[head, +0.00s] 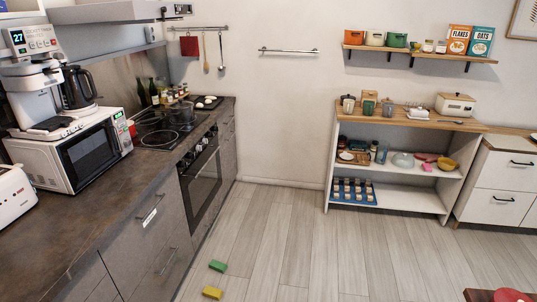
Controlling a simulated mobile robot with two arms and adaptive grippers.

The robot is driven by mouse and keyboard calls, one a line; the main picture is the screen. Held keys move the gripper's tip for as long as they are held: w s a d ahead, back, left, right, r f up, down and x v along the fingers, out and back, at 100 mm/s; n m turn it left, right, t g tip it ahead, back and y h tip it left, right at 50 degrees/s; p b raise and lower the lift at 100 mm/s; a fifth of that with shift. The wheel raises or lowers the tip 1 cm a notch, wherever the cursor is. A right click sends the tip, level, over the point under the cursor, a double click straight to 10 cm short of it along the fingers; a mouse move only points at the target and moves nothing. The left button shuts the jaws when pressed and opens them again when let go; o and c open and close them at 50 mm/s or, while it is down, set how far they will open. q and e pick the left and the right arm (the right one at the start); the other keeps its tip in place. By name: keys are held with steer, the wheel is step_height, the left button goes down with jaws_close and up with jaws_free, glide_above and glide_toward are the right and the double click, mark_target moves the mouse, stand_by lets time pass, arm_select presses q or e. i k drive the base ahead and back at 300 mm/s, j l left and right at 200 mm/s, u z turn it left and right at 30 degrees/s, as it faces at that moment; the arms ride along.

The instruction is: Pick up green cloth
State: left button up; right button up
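A small green item (217,266) lies flat on the wooden floor, close to the front of the lower cabinets. It is the only green thing on the floor, and it looks like a folded cloth or a sponge; I cannot tell which. A similar yellow item (212,292) lies just in front of it, nearer to me. Neither of my grippers shows in the head view.
A dark counter with a white microwave (88,152) and a stove (172,129) runs along the left. A red cloth (189,46) hangs on the wall rail. An open shelf unit (405,198) stands at the back right. The middle floor is clear. A table corner (474,295) shows bottom right.

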mark_target(217, 266)
steer(key=i+z, duration=0.2)
steer(key=i, duration=1.35)
